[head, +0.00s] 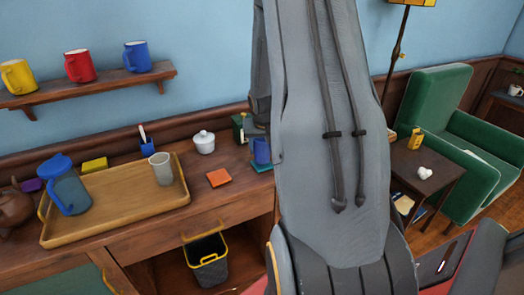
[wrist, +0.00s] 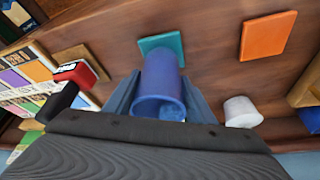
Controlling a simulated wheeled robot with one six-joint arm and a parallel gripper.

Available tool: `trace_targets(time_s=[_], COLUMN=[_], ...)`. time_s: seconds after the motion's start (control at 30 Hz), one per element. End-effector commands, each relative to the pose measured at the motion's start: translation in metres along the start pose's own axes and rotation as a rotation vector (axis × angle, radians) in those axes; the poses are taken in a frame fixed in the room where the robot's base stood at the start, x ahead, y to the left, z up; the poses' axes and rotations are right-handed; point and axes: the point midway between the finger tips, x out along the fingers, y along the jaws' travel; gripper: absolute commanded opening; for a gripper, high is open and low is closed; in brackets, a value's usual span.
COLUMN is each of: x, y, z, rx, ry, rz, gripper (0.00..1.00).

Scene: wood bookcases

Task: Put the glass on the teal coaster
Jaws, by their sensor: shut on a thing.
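A blue cup or glass (wrist: 160,88) is between the two fingers of my gripper (wrist: 160,104), which is shut on it. Its open rim faces the wrist camera. The blue cup also shows in the head view (head: 262,150), just left of my arm. The teal coaster (wrist: 163,43) lies on the wood top, partly covered by the cup in the wrist view. In the head view the teal coaster (head: 261,166) shows below the cup; I cannot tell whether they touch. A clear greyish glass (head: 161,169) stands upright in the wooden tray. My arm hides much of the head view's middle.
An orange coaster (head: 219,178) lies left of the teal one. A white lidded pot (head: 204,142) stands behind it. The wooden tray (head: 110,222) holds a blue pitcher (head: 70,190). In the wrist view, a red-and-black object (wrist: 76,76) and several books (wrist: 20,80) are at left.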

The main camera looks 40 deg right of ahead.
Motion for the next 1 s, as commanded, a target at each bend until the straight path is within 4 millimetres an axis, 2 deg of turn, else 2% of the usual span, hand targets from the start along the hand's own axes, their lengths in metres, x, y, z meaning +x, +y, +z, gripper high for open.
trace_targets(time_s=[0.1, 0.5, 0.53, 0.6, 1.0], x=[0.0099, 0.0133, 0.0126, 0.0122, 0.0092], y=[-0.0004, -0.0005, -0.0004, -0.0003, -0.0003], z=[0.0036, 0.005, 0.0051, 0.005, 0.0039], rx=[-0.001, 0.0, 0.0, 0.0, 0.0], ry=[0.001, 0.001, 0.0, 0.0, 0.001], rz=[-0.001, -0.001, -0.001, -0.001, -0.001], gripper=[0.23, 0.23, 0.55, 0.67, 0.69])
